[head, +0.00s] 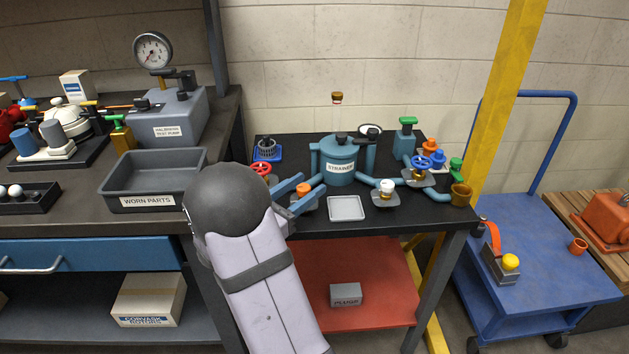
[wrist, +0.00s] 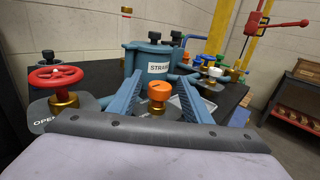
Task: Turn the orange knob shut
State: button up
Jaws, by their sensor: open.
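An orange knob (wrist: 158,92) on a brass stem stands between the two blue fingers of my gripper (wrist: 163,80) in the wrist view. The fingers are open, with a gap on each side of the knob. In the head view the orange knob (head: 303,187) shows by my gripper (head: 311,184), at the left front of the strainer. A second orange knob (head: 429,144) stands at the back right of the same bench. The base of the near knob is partly hidden behind my wrist in the wrist view.
A red handwheel (wrist: 57,78) on a plate marked "OPEN" is close on the left. The teal strainer (head: 341,160) stands just behind. A white knob (head: 387,186) and a grey tray (head: 346,208) lie to the right. The worn parts bin (head: 150,203) sits left of my arm.

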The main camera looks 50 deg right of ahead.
aim_at(309, 186)
jog(key=shift+d, duration=1.85)
jog(key=c, duration=1.1)
jog(key=shift+o, duration=0.2)
jog(key=shift+g, duration=0.3)
jog(key=shift+s+m+g, duration=0.3)
jog(key=shift+m+g, duration=0.5)
jog(key=shift+g, duration=0.2)
jog(key=o, duration=1.1)
jog(key=shift+c, duration=0.2)
